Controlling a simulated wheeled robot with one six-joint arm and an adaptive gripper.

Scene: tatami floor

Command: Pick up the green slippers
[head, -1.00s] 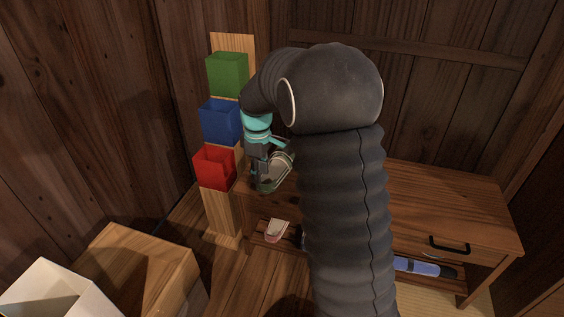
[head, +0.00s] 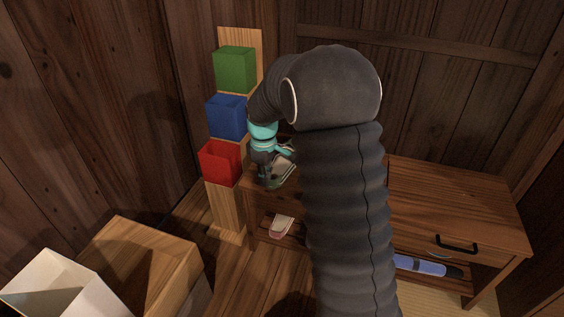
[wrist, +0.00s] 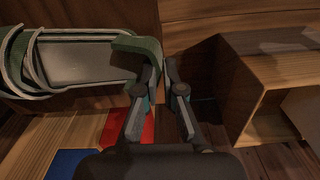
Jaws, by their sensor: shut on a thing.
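The green slippers (wrist: 85,62) show in the wrist view at upper left, with a green edge, a grey insole and pale curved straps at the far left. I cannot tell whether both slippers are there or only one. My gripper (wrist: 160,68) is shut on their green near end and holds them out to the left. In the head view my gripper (head: 268,181) is at the left end of the wooden bench, with the slippers (head: 285,172) beside it, partly hidden by my arm.
A wooden stand at left carries a green box (head: 234,70), a blue box (head: 226,117) and a red box (head: 220,163). The wooden bench (head: 455,205) holds a pink-and-white shoe (head: 281,226) and blue footwear (head: 420,266) underneath. A white open box (head: 50,285) stands at lower left.

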